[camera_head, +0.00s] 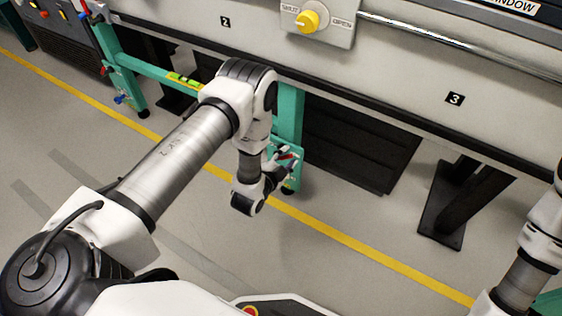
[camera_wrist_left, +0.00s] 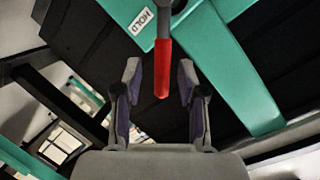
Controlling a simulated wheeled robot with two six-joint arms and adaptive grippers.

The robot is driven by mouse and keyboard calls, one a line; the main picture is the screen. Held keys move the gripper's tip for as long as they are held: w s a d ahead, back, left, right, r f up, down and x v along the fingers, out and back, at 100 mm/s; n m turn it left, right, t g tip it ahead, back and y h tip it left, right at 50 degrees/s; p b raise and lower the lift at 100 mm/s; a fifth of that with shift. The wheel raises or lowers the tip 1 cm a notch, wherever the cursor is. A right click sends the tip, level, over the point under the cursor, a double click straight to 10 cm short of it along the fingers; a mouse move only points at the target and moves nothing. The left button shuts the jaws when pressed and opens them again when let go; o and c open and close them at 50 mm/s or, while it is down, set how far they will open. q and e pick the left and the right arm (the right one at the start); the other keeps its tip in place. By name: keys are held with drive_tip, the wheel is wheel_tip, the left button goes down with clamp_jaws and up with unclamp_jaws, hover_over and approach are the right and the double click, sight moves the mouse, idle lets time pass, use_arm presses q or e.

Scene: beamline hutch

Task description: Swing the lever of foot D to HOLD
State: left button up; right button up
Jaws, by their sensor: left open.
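The red-handled lever (camera_wrist_left: 162,70) shows in the left wrist view, with a grey metal shank above its grip. It lies between the two fingers of my left gripper (camera_wrist_left: 160,82), which is open, with a gap on each side. A white HOLD label (camera_wrist_left: 142,18) is on the teal foot just left of the lever's upper end. In the head view my left gripper (camera_head: 277,174) is at the teal foot (camera_head: 291,125) below the bench, and a bit of the red lever (camera_head: 288,156) shows there. The foot's letter cannot be read. My right gripper is out of view.
Another teal foot (camera_head: 123,85) with red and blue handles stands at the left. A dark panel (camera_head: 355,145) is right of the near foot, and a black post (camera_head: 470,200) stands further right. The bench edge (camera_head: 400,120) overhangs. The floor in front is clear.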

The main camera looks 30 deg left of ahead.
use_arm(q)
drive_tip(key=v, duration=1.1)
drive_tip(key=shift+s, duration=0.2)
drive_tip(key=s+f+n+g+y, duration=0.1)
drive_tip(key=s+f+n+g, duration=0.3)
drive_tip(key=s+g, duration=0.55)
drive_tip(key=s+f+n+g, duration=0.2)
drive_tip(key=s+n+g, duration=0.45)
drive_tip(key=s, duration=0.55)
wheel_tip(320, 180, up, 30)
drive_tip(key=t+p, duration=0.1)
drive_tip(key=p, duration=2.9)
drive_tip(key=shift+w, duration=0.35)
